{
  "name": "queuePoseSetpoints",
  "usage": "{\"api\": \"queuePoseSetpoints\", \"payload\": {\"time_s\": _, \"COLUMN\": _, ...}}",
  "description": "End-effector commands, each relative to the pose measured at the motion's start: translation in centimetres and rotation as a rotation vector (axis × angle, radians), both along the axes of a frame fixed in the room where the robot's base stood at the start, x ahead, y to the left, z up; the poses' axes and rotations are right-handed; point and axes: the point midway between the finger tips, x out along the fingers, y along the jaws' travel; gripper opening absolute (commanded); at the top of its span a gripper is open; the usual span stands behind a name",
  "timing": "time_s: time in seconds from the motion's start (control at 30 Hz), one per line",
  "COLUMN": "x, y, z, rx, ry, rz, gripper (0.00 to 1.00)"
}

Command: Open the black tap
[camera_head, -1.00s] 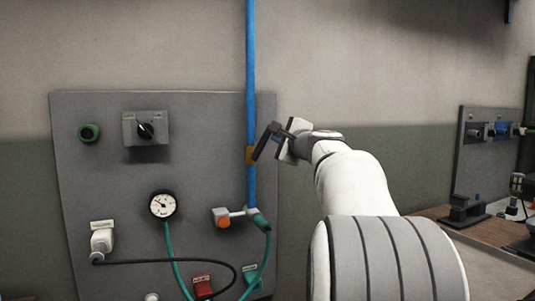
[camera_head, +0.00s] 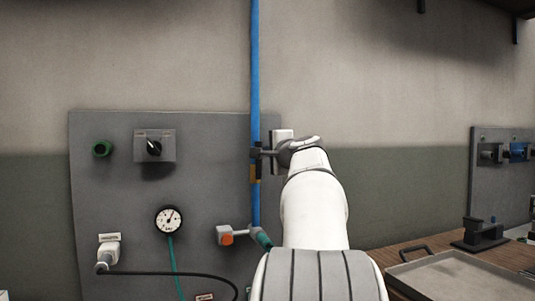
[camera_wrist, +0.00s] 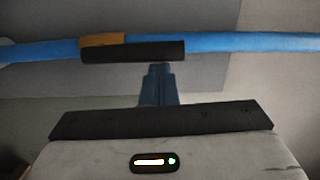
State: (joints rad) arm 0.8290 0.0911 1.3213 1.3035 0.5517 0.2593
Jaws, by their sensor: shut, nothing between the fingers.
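The black tap handle (camera_head: 258,164) is a short dark bar on the blue vertical pipe (camera_head: 255,70), next to a brass-coloured tap body (camera_head: 253,175). It lies nearly parallel to the pipe. In the wrist view the black handle (camera_wrist: 140,51) runs along the blue pipe, with the brass body (camera_wrist: 102,40) partly behind it. My gripper (camera_head: 266,153) comes from the right, at the handle's upper part. In the wrist view its shut, empty fingers (camera_wrist: 159,70) end close to the handle's side; I cannot tell whether they touch it.
A grey panel (camera_head: 200,190) carries a gauge (camera_head: 168,219), a black rotary knob (camera_head: 154,148), a green ring (camera_head: 102,149) and an orange-ended valve (camera_head: 226,236). A black cable (camera_head: 175,272) crosses below. A tray (camera_head: 450,275) lies on the wooden bench at right.

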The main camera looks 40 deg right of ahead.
Motion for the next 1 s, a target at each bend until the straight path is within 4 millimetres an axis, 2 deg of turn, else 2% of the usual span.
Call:
{"api": "queuePoseSetpoints", "payload": {"time_s": 0.43, "x": -0.6, "y": -1.0, "z": 0.0, "rx": 0.001, "ry": 0.0, "rz": -0.006, "gripper": 0.0}}
{"api": "queuePoseSetpoints", "payload": {"time_s": 0.67, "x": -1.7, "y": -4.1, "z": -0.1, "rx": 0.001, "ry": 0.001, "rz": 0.0, "gripper": 0.0}}
{"api": "queuePoseSetpoints", "payload": {"time_s": 0.7, "x": -3.1, "y": -3.4, "z": 0.0, "rx": -0.002, "ry": -0.002, "rz": -0.003, "gripper": 0.0}}
{"api": "queuePoseSetpoints", "payload": {"time_s": 0.8, "x": -5.5, "y": -2.6, "z": 0.0, "rx": -0.002, "ry": -0.002, "rz": -0.005, "gripper": 0.0}}
{"api": "queuePoseSetpoints", "payload": {"time_s": 1.0, "x": -9.0, "y": -1.3, "z": -0.1, "rx": 0.001, "ry": 0.0, "rz": 0.0, "gripper": 0.0}}
